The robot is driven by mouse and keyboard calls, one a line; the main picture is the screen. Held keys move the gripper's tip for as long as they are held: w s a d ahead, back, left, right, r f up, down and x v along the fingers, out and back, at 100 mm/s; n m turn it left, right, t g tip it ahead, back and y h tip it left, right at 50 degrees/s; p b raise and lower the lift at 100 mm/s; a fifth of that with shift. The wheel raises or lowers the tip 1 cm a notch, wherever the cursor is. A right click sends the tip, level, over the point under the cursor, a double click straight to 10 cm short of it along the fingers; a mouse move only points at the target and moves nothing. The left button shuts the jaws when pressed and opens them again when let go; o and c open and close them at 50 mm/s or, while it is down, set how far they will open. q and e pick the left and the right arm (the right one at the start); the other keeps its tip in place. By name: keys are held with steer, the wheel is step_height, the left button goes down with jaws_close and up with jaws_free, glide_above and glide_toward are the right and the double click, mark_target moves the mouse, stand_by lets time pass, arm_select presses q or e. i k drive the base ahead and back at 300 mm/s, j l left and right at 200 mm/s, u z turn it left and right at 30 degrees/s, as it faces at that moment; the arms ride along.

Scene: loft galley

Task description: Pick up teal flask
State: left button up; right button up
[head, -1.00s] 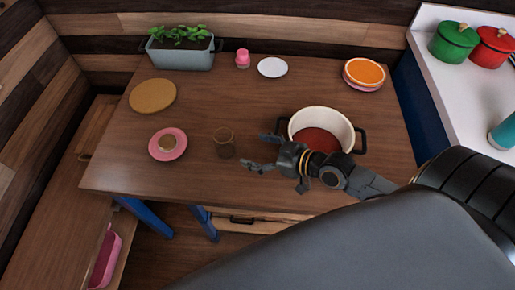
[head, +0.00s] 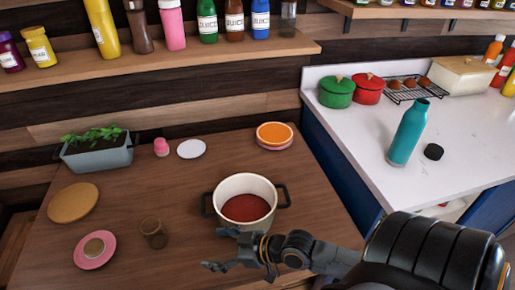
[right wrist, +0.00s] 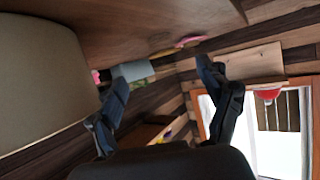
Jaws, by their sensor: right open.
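The teal flask (head: 408,132) stands upright on the white counter at the right in the head view, with a small black cap (head: 433,151) lying beside it. My right gripper (head: 214,251) is open and empty over the wooden table, just in front of the cream pot and well to the left of the flask. The right wrist view shows its two fingers (right wrist: 170,95) spread with nothing between them. The flask does not show in the right wrist view. My left gripper is out of view.
The cream pot (head: 246,201) with red contents is close to my right gripper. A brown glass (head: 154,234) and pink plate (head: 84,260) are farther left. Green (head: 337,92) and red pots (head: 369,89), a wire rack (head: 416,93) and a bread box (head: 462,76) stand behind the flask.

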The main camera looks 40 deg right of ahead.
mark_target(414, 121)
steer(key=i+z, duration=0.2)
steer(key=z, duration=1.15)
